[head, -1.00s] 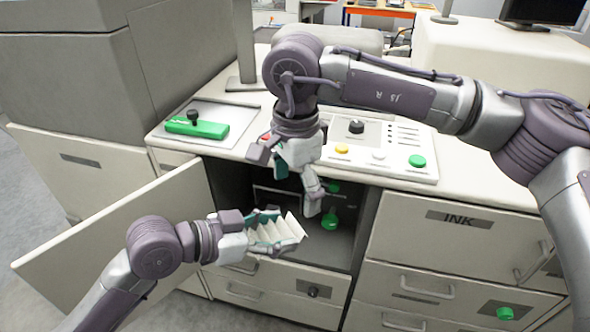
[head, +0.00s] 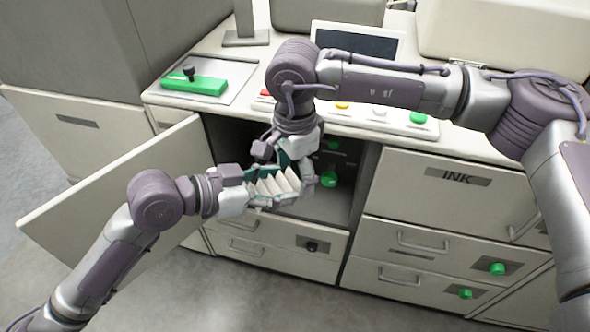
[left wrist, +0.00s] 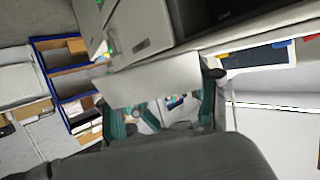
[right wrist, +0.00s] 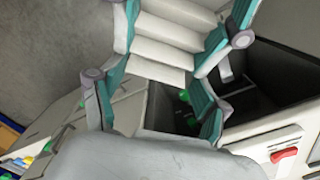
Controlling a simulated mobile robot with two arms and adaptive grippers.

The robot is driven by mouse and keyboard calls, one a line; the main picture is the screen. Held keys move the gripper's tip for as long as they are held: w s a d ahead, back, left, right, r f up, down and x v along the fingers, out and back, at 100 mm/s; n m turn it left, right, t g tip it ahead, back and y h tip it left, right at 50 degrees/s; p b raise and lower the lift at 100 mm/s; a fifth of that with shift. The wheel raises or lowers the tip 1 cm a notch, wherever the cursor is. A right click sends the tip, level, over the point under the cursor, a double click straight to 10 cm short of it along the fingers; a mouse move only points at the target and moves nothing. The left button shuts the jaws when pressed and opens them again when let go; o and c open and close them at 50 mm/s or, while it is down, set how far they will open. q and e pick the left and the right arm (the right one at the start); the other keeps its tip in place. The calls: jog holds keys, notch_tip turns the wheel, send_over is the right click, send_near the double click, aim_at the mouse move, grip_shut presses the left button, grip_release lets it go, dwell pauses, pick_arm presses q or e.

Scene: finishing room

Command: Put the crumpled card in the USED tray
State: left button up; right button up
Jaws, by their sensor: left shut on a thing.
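The crumpled card (head: 277,184) is white and folded in zig-zag pleats. My left gripper (head: 262,187) is shut on it, in front of the open cabinet. The card also shows between the left fingers in the left wrist view (left wrist: 152,82). My right gripper (head: 290,168) hangs just behind and above the card. In the right wrist view its fingers (right wrist: 157,112) are spread, with the card (right wrist: 165,45) just beyond the tips; I cannot tell whether they touch it. No USED label is readable in any view.
An open door (head: 110,190) stands left of the dark cabinet, which has green knobs (head: 329,180) inside. A green block with a black knob (head: 194,85) lies on the counter plate. Floor in front is clear.

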jog(key=c, duration=0.5)
pick_arm(q)
jog(key=o, duration=0.5)
pick_arm(e)
jog(key=shift+c, duration=0.9)
pick_arm(q)
jog(key=o, duration=0.5)
